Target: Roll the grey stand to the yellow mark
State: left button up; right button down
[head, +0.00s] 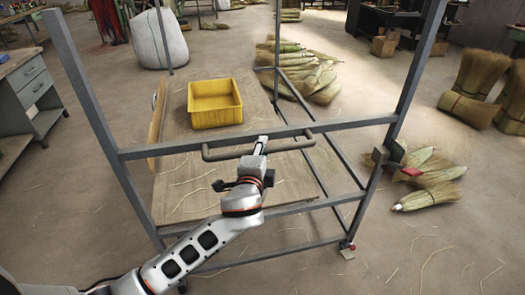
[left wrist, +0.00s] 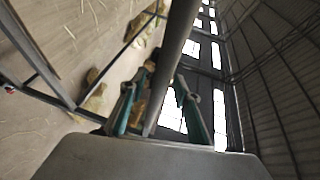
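The grey stand (head: 113,153) is a tall metal frame with a board deck, in the middle of the head view. A grey-brown push handle (head: 222,153) runs along its near crossbar. My left gripper (head: 262,143) is at this handle. In the left wrist view, a grey bar (left wrist: 176,50) passes between the teal fingers of my left gripper (left wrist: 158,92). The fingers look apart, with gaps on both sides of the bar. A near caster with a red part (head: 349,249) shows at the stand's right foot. The yellow mark and my right gripper are not in view.
A yellow crate (head: 214,103) rests on the stand's deck. Broom bundles lie right of the stand (head: 430,188) and behind it (head: 312,75); others stand far right (head: 478,80). A grey workbench (head: 30,88) is at left, a white sack (head: 158,40) behind. Straw litters the floor.

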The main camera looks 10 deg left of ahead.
pick_arm(q)
grip_shut()
jog(key=shift+w+a, duration=0.1)
